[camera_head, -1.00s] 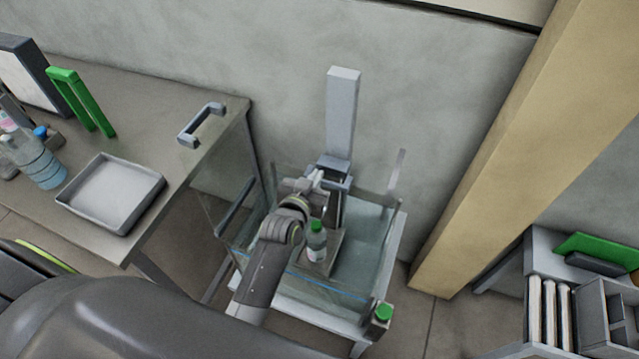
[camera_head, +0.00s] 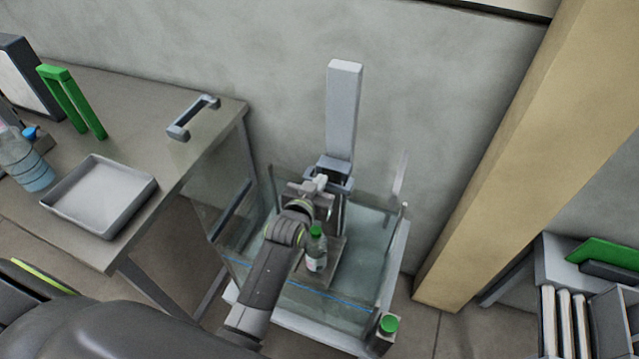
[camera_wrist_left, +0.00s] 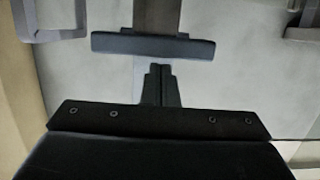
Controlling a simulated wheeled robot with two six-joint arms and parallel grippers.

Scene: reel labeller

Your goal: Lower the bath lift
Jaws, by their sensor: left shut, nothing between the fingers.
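The bath lift has a tall light grey column (camera_head: 344,115) with a grey bar-like handle (camera_head: 343,185) near its foot. Its platform (camera_head: 330,262) sits inside a clear-walled bath (camera_head: 372,250) and carries an upright bottle with a green cap (camera_head: 316,250). My left gripper (camera_head: 320,182) is over the bath, close to the handle. In the left wrist view its fingers (camera_wrist_left: 160,75) are shut and empty, and the grey handle (camera_wrist_left: 153,46) lies just beyond their tips. I cannot tell whether they touch. My forearm hides part of the bath. My right gripper is not in view.
A table at left holds a grey tray (camera_head: 98,196), a green frame (camera_head: 72,102), a clear bottle (camera_head: 25,160) and a grey handle (camera_head: 193,117). A green button box (camera_head: 387,328) is at the bath's front right corner. A tan post (camera_head: 500,160) stands at right.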

